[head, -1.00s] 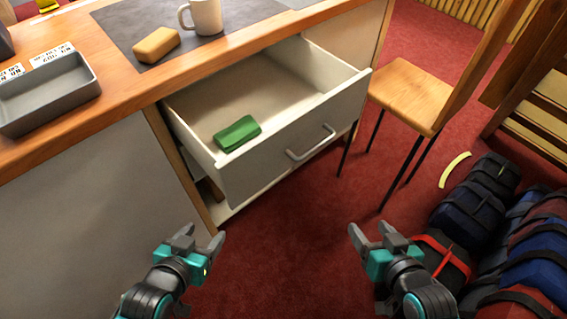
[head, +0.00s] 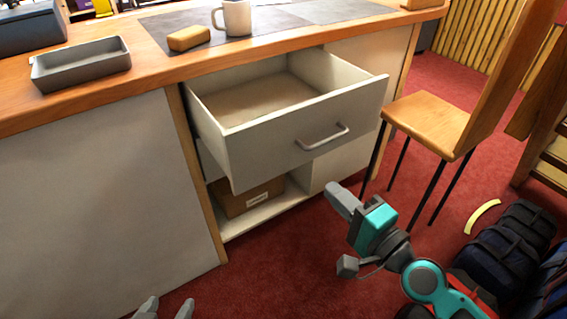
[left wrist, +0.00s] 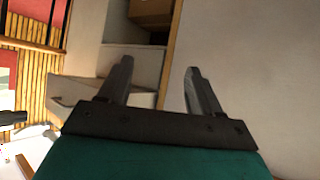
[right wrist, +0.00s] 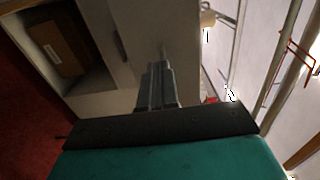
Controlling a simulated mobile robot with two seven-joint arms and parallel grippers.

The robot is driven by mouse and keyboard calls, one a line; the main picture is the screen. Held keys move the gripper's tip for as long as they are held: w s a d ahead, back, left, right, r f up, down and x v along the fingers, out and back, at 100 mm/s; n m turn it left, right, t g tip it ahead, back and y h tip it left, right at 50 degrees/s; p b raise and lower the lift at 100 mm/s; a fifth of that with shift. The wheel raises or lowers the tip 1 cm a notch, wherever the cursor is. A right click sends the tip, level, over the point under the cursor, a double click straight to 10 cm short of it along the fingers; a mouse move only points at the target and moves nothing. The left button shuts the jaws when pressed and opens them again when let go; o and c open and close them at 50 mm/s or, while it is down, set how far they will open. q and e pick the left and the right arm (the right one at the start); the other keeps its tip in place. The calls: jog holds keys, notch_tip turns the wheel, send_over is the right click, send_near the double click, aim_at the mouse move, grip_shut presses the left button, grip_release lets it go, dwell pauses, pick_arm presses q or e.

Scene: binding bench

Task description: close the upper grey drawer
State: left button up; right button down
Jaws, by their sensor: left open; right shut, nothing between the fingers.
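The upper grey drawer (head: 290,135) stands pulled well out of the bench cabinet, its front panel tilted in the picture and carrying a metal bar handle (head: 322,137). The visible part of its inside is bare; the front panel hides the near part of its floor. My right gripper (head: 333,190) is shut and empty, in front of and below the drawer front, apart from it in the head view; its fingers also show in the right wrist view (right wrist: 160,68). My left gripper (head: 168,303) is open and empty at the bottom edge, low before the cabinet; it also shows in the left wrist view (left wrist: 157,70).
A cardboard box (head: 247,198) sits on the open shelf below the drawer. A wooden chair (head: 430,120) stands close to the drawer's right. Dark bags (head: 515,235) lie at lower right.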

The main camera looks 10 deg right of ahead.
jog(key=p, duration=0.2)
send_near(286, 146)
jog(key=x, duration=0.5)
jog(key=shift+w+a+r, duration=0.1)
jog(key=shift+w, duration=0.1)
jog(key=shift+w+a, duration=0.2)
jog(key=shift+w, duration=0.4)
jog(key=shift+w, duration=0.15)
